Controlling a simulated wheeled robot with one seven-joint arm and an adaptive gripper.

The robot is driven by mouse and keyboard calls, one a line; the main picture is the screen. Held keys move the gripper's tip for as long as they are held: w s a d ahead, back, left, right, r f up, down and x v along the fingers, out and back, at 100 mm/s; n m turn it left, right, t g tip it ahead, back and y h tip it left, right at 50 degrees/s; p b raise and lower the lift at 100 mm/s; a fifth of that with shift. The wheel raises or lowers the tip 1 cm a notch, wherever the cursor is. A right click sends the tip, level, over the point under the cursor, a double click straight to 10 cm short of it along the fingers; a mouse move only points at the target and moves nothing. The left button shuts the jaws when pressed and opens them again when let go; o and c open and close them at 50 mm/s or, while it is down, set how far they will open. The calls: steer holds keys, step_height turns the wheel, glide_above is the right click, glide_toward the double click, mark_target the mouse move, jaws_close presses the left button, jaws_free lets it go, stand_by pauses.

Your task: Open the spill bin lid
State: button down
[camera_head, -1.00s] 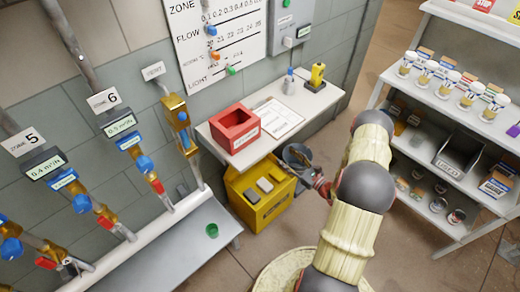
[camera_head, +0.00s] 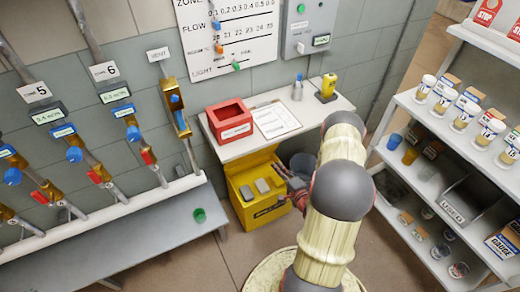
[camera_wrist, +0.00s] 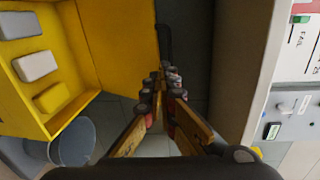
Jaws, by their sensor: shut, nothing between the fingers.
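The yellow spill bin (camera_head: 257,212) stands on the floor under the white table. Its lid (camera_head: 248,164) is raised and stands steeply at the back, below the tabletop. Grey blocks show inside the bin. In the wrist view the open bin (camera_wrist: 42,112) is at the left, holding grey, white and yellow blocks. The raised lid (camera_wrist: 115,45) is at top centre, with a dark handle-like strip at its edge. My gripper (camera_wrist: 165,82) is shut and empty, its tips near the lid's edge; contact cannot be told. In the head view my gripper (camera_head: 284,179) is at the bin's right side, partly behind my arm.
A grey bucket (camera_head: 303,165) stands right of the bin. The table (camera_head: 300,118) above holds a red box (camera_head: 230,121) and a clipboard (camera_head: 275,118). Valve pipes and a grey bench (camera_head: 120,245) are at left; a stocked shelf (camera_head: 425,185) is at right.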

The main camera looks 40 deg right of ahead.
steer(key=r+b+x, duration=0.1)
steer(key=b+x, duration=0.4)
steer(key=x, duration=0.8)
steer(key=shift+w+n, duration=0.3)
steer(key=shift+w, duration=0.2)
steer(key=shift+r, duration=0.1)
